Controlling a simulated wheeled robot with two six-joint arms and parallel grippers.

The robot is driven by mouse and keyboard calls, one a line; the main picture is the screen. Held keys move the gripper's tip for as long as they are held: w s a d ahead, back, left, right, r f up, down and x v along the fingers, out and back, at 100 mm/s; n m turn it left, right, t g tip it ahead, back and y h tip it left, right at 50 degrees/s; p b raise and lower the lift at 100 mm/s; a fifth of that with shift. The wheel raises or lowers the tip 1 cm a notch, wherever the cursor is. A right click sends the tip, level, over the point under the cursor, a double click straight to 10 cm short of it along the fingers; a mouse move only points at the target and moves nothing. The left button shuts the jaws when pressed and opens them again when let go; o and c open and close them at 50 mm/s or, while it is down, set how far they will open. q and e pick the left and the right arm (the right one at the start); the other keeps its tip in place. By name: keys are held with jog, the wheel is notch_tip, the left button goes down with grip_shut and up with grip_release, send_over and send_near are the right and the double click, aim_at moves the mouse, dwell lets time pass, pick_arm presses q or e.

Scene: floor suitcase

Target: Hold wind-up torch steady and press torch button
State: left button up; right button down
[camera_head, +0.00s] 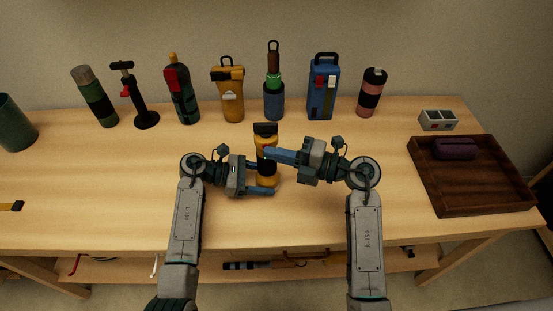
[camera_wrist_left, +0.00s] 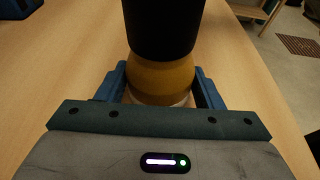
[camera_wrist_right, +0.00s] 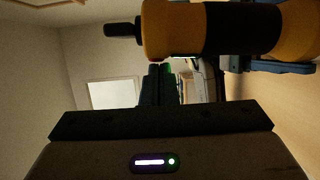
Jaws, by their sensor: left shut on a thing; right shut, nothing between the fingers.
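The wind-up torch (camera_head: 265,146), yellow with black bands and a black top, stands upright near the middle of the table. My left gripper (camera_head: 262,185) is shut around its lower yellow part; the left wrist view shows the yellow body (camera_wrist_left: 160,80) between the fingers. My right gripper (camera_head: 270,152) is shut and empty, its fingertips at the torch's upper part. In the right wrist view the torch (camera_wrist_right: 175,30) lies across the top, a small black piece sticking out at its left end, beside the closed fingers (camera_wrist_right: 160,85). I cannot tell whether they touch it.
At the right are a dark wooden tray (camera_head: 475,190) holding a purple case (camera_head: 456,149) and a grey holder (camera_head: 438,120). The table's left front is mostly clear.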

jog(key=s+d, duration=0.7)
jog(key=d, duration=0.2)
jog(key=shift+s, duration=0.25)
dwell(0.4)
pick_arm(q)
jog(key=o, duration=0.8)
jog(key=shift+o, duration=0.2)
jog(key=shift+a, duration=0.1)
